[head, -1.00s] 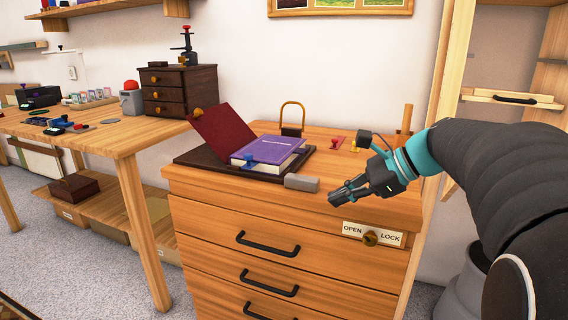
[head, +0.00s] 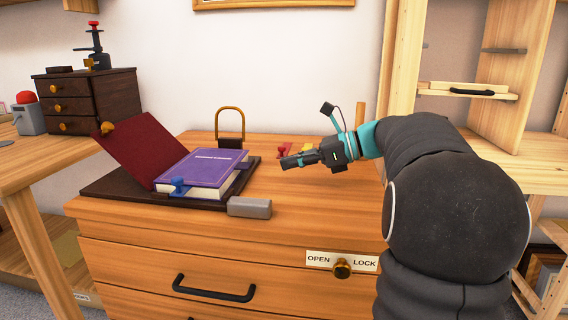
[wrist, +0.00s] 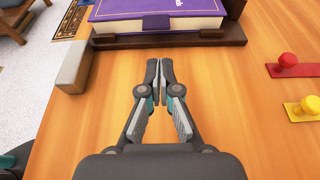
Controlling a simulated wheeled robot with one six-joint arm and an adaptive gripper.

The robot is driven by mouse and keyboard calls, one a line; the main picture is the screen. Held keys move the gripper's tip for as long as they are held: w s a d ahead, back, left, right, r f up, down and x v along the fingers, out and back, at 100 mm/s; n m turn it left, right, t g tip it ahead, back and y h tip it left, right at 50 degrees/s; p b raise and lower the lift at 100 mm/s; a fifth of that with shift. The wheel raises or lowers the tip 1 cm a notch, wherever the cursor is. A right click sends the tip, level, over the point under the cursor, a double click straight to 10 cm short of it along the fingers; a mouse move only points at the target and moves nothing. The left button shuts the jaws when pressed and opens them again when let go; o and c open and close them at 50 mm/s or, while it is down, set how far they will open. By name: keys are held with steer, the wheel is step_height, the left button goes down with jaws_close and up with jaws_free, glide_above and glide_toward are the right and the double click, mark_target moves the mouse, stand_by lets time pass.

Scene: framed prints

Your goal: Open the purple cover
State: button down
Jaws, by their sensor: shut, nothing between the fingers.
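A thick book with a purple cover (head: 208,168) lies closed on a dark wooden tray (head: 110,191) on top of the drawer cabinet. A blue knob (head: 179,186) shows at its front edge. A dark red panel (head: 140,148) leans up at an angle along the left of the book.
A grey block (head: 249,207) sits at the cabinet's front edge. A brass-coloured loop (head: 230,122) stands behind the book. Red (wrist: 289,61) and yellow (wrist: 309,104) knobs lie to the right. An OPEN/LOCK knob (head: 342,269) is on the cabinet front. Bare wood lies beneath my gripper.

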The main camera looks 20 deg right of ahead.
steer(key=b+x, duration=0.1)
steer(key=x, duration=0.7)
steer(key=shift+a+f, duration=0.1)
steer(key=shift+a, duration=0.1)
